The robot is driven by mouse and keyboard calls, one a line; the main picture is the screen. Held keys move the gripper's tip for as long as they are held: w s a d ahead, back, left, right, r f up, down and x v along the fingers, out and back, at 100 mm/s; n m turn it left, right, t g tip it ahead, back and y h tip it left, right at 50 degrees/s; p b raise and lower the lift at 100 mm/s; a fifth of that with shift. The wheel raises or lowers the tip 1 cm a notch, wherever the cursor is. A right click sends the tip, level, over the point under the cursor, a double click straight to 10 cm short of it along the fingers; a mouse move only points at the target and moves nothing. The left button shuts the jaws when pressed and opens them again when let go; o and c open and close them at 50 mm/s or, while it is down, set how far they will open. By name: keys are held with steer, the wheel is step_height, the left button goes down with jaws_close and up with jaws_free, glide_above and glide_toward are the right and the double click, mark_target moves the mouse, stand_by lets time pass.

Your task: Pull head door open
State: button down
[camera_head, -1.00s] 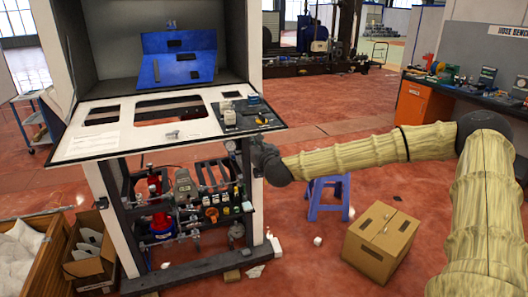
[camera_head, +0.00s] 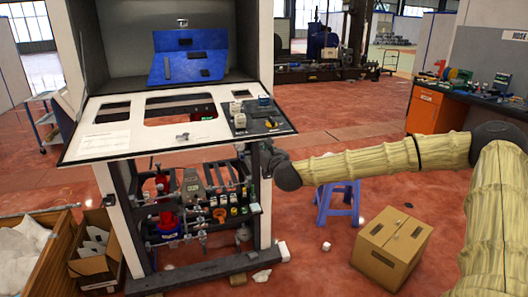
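The dispenser is a tall cabinet with a white and dark frame (camera_head: 116,221). Its head door (camera_head: 110,141) is a white panel with rectangular cutouts, tilted out from the head and lying low, sloping toward me. The head's grey interior (camera_head: 118,58) is exposed, with a blue part (camera_head: 172,66) inside. My gripper (camera_head: 262,158) is at the right side of the cabinet, just below the door's right end. Its fingers are small, dark and partly hidden by the door and frame, so I cannot tell whether they are open or touching the door.
Pipes and valves (camera_head: 195,205) fill the open lower cabinet. A cardboard box (camera_head: 391,246) and a blue stool (camera_head: 338,203) stand on the floor to the right. An open carton (camera_head: 95,265) and a wooden crate (camera_head: 52,262) are at left. An orange bench cabinet (camera_head: 432,112) is at right.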

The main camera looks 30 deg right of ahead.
steer(key=b+v, duration=0.2)
steer(key=v, duration=0.8)
steer(key=shift+r+b, duration=0.35)
steer(key=shift+r, duration=0.05)
steer(key=shift+w, duration=0.1)
